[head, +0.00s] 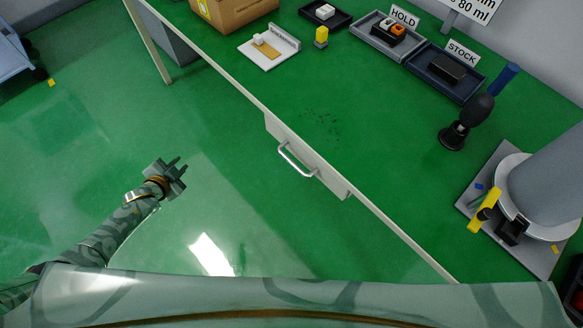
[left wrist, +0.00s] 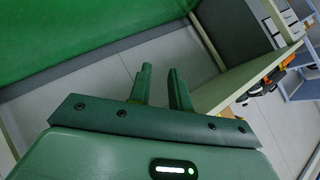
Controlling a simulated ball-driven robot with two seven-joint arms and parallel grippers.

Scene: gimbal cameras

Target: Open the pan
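A shallow drawer pan (head: 325,176) sits under the front edge of the green-topped table. Its pale front carries a silver bar handle (head: 294,161), and its inside is hidden. The front lies close along the table edge; I cannot tell whether it stands slightly out. My left gripper (head: 180,164) is open and empty, out over the floor to the left of the handle and well apart from it. In the left wrist view its two fingers (left wrist: 160,82) stand apart with nothing between them. My right gripper does not show.
The table top (head: 350,110) holds a HOLD tray (head: 373,42), a STOCK tray (head: 440,87), a cardboard box (head: 235,12), a black-handled tool (head: 468,120) and a large grey machine (head: 545,185) at right. The floor (head: 105,130) between my left gripper and the drawer is clear.

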